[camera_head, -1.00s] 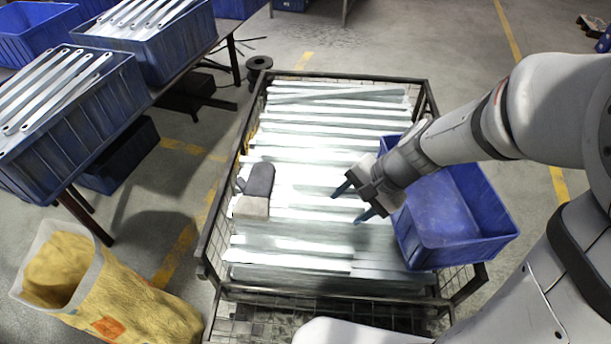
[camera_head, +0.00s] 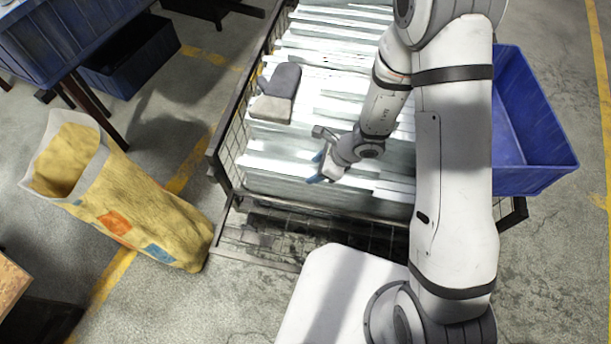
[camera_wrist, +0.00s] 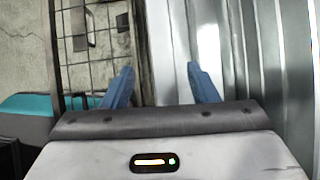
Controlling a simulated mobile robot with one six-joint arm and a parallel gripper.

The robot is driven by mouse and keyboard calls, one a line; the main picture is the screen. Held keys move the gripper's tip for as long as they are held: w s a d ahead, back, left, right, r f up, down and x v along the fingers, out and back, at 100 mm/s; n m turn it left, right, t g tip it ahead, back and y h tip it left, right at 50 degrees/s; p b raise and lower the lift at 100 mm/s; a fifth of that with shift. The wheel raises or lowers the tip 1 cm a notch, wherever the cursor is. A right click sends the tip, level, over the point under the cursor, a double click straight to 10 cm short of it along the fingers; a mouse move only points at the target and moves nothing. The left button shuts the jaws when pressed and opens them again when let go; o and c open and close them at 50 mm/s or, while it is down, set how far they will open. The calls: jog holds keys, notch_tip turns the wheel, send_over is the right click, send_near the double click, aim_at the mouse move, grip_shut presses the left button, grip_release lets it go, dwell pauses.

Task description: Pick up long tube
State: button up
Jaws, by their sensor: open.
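Several long galvanized metal pieces (camera_head: 270,170) lie stacked in layers in a wire-mesh cage; they look like flat-sided tubes or brackets, and I cannot tell which is the long tube. In the wrist view, long metal pieces (camera_wrist: 278,50) run along the right side. My gripper (camera_head: 315,170) is over the near part of the stack, with blue fingers apart and nothing between them. In the wrist view my gripper (camera_wrist: 160,85) is open above the boundary between the cage edge and the metal. My arm hides the right part of the stack.
The dark cage rim (camera_head: 225,140) surrounds the stack. A grey and beige block (camera_head: 277,92) lies on the metal. A blue bin (camera_head: 530,125) sits at the right. Floor between sack and cage is clear.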

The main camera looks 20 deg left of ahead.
aim_at(307, 172)
jog(key=b+x, duration=0.1)
jog(key=x, duration=0.4)
jog(key=shift+w+d, duration=0.1)
jog(key=shift+w, duration=0.05)
jog(key=shift+c, duration=0.4)
grip_shut()
jog(key=shift+r, duration=0.1)
